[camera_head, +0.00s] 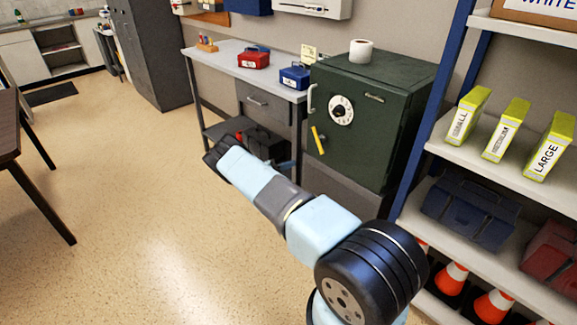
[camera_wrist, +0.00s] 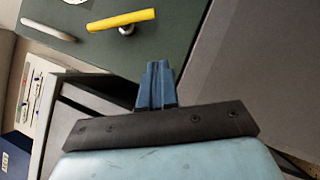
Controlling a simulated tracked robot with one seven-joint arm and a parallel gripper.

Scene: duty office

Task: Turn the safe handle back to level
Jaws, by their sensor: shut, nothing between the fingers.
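The dark green safe (camera_head: 375,115) stands behind my arm in the head view. Its yellow handle (camera_head: 318,140) is steeply tilted, upper end to the left, below and left of the white dial (camera_head: 341,110). In the wrist view the yellow handle (camera_wrist: 121,20) lies across the green door (camera_wrist: 180,30), with its round hub visible below it. My gripper (camera_wrist: 157,72) is shut and empty in the wrist view. Its fingertips point toward the door, apart from the handle in the picture. My gripper's fingers cannot be made out in the head view.
A pale pull bar (camera_head: 312,98) sits on the door's left edge; it also shows in the wrist view (camera_wrist: 48,30). A paper roll (camera_head: 361,50) stands on the safe. A desk (camera_head: 220,55) adjoins on the left, shelving (camera_head: 470,150) on the right. Open floor lies left.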

